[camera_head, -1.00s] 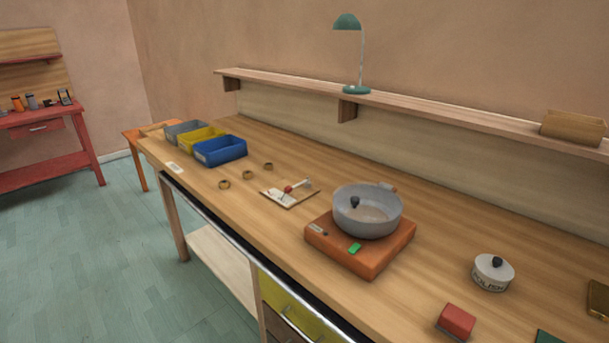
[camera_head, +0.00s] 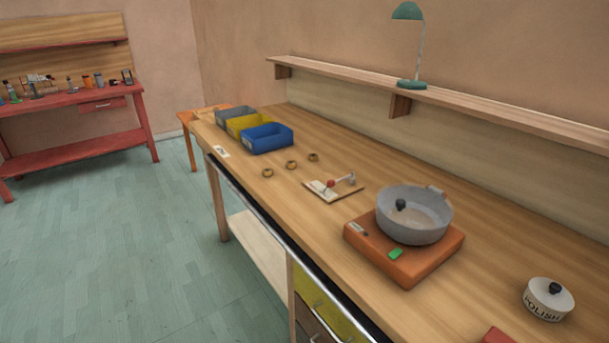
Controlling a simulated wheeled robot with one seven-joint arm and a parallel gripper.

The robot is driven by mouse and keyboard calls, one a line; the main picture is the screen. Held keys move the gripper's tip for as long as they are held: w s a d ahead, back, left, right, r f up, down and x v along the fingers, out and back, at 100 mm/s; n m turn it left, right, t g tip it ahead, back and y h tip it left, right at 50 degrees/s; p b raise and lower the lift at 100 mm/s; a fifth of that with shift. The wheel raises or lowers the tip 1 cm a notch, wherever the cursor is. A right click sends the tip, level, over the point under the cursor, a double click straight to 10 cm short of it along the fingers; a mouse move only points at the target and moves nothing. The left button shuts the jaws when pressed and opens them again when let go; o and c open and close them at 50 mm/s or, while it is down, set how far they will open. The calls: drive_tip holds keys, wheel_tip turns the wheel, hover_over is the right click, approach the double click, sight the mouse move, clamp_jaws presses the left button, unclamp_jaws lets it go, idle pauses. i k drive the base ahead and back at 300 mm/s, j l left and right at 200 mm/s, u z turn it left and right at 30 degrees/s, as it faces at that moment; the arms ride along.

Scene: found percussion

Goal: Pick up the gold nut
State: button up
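Three small ring-shaped nuts lie in a row on the wooden workbench, between the coloured bins and a small white board. They are a left nut (camera_head: 267,173), a middle nut (camera_head: 291,164) and a right nut (camera_head: 313,157). All look brownish gold at this size, and I cannot tell which one is the gold nut. They lie flat and apart from one another. My gripper is not in view.
Grey (camera_head: 236,117), yellow (camera_head: 248,124) and blue (camera_head: 267,139) bins stand at the bench's far end. A white board (camera_head: 326,195) with a small hammer, an orange block (camera_head: 405,262) under a grey pot (camera_head: 414,222), and a polish tin (camera_head: 547,301) stand nearer. Floor at left is clear.

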sight(266, 173)
drive_tip(key=i+j+z, duration=0.1)
drive_tip(key=i+j, duration=0.15)
drive_tip(key=j, duration=0.15)
drive_tip(key=i+j+z, duration=0.1)
drive_tip(key=j, duration=0.3)
drive_tip(key=i+j+z, duration=0.1)
drive_tip(key=i+j, duration=0.2)
drive_tip(key=j, duration=0.15)
drive_tip(key=i+j+z, duration=0.1)
drive_tip(key=j, duration=0.35)
drive_tip(key=i+j+z, duration=0.1)
drive_tip(key=i+j, duration=0.2)
drive_tip(key=j, duration=0.2)
drive_tip(key=i+j+z, duration=0.1)
drive_tip(key=j, duration=0.35)
drive_tip(key=i+j+z, duration=0.1)
drive_tip(key=j, duration=0.4)
drive_tip(key=i+j+z, duration=0.1)
drive_tip(key=j, duration=0.4)
drive_tip(key=i, duration=0.1)
